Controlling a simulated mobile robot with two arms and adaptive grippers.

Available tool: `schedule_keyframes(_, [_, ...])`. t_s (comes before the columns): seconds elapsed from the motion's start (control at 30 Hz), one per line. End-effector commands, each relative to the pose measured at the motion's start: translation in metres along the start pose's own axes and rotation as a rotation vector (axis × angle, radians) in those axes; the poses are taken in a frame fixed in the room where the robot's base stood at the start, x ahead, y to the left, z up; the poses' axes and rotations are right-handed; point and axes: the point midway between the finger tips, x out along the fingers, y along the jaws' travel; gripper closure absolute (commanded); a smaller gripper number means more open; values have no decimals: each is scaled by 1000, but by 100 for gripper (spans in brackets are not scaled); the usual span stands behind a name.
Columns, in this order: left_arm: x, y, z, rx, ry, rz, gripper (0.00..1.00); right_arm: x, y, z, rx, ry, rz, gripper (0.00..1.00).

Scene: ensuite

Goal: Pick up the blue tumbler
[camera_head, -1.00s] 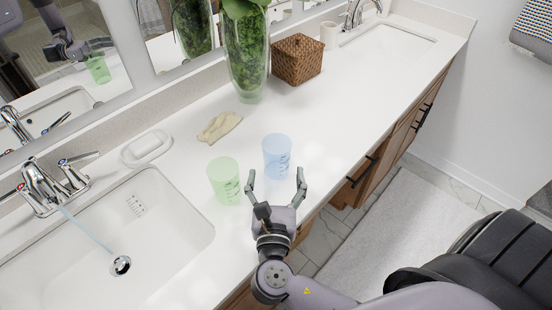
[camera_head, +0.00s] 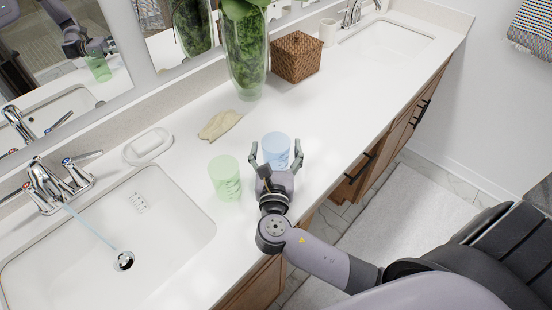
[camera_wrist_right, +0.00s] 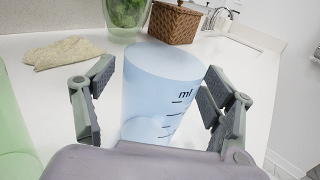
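The blue tumbler (camera_head: 275,148) stands upright on the white counter. It is translucent and carries dark measuring marks, seen in the right wrist view (camera_wrist_right: 160,95). My right gripper (camera_head: 276,152) is open, with one finger on each side of the tumbler. In the right wrist view the fingers (camera_wrist_right: 160,108) show gaps to the tumbler on both sides. The tumbler's lower part is hidden behind the gripper's palm. My left gripper is not directly in view.
A green tumbler (camera_head: 225,177) stands just left of the right gripper. A beige cloth (camera_head: 220,125), a soap dish (camera_head: 148,146), a plant vase (camera_head: 246,60) and a wicker basket (camera_head: 297,57) are on the counter (camera_head: 350,100). A sink (camera_head: 110,235) lies at left.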

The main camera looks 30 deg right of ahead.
Motion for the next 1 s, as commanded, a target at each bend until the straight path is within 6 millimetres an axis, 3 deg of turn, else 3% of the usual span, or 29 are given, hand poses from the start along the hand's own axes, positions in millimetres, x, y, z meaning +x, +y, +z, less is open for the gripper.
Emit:
schedule_keyframes(0.73, [0,0,0,0,0,0,60,0,0,0,0,0,0,75])
schedule_keyframes(1.0, [0,0,0,0,0,0,60,0,0,2,1,-1,0,75])
